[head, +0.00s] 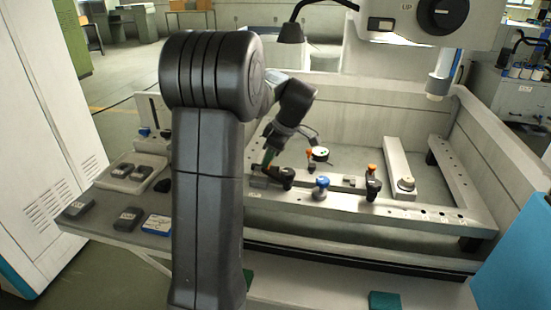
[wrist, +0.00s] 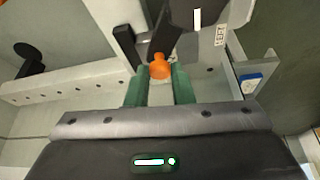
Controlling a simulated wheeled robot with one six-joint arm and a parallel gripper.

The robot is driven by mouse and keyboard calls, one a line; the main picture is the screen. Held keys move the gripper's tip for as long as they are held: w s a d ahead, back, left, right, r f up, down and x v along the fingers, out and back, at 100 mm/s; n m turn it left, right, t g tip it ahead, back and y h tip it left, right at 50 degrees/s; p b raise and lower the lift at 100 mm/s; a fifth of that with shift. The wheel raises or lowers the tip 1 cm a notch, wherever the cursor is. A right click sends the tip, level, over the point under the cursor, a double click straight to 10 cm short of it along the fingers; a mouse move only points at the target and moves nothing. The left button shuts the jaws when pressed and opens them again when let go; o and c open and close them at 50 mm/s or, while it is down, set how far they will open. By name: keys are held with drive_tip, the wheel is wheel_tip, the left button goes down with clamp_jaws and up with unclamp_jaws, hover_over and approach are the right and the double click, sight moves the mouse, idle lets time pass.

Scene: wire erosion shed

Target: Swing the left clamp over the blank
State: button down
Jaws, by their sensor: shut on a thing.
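My gripper (head: 268,161) is at the left end of the front rail of the machine frame, partly hidden behind my arm in the head view. In the wrist view its green fingers (wrist: 159,88) are shut on the orange knob (wrist: 160,66) of the left clamp. The left clamp's black arm (wrist: 165,36) extends away beyond the knob. In the head view a black part of this clamp (head: 287,177) shows just right of the fingers. I cannot clearly pick out the blank or tell whether the clamp arm lies over it.
A blue knob (head: 322,183) and a right clamp with an orange top (head: 373,182) stand along the front rail. Another orange-topped part (head: 310,155) stands behind. A pale bar (head: 396,160) crosses the frame.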

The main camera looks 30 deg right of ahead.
drive_tip(key=a+n, duration=0.1)
drive_tip(key=s+a+n+g+y, duration=0.1)
drive_tip(key=n, duration=0.1)
drive_tip(key=shift+n+b, duration=0.3)
drive_tip(key=shift+s+a+n+g, duration=0.25)
drive_tip(key=shift+a+n, duration=0.05)
drive_tip(key=shift+n, duration=0.35)
drive_tip(key=shift+s+a+n+g, duration=0.25)
drive_tip(key=shift+n, duration=0.4)
drive_tip(key=c, duration=1.3)
unclamp_jaws()
drive_tip(key=shift+o, duration=0.2)
drive_tip(key=v, duration=1.3)
drive_tip(key=shift+d+r, duration=0.3)
drive_tip(key=shift+f, duration=0.1)
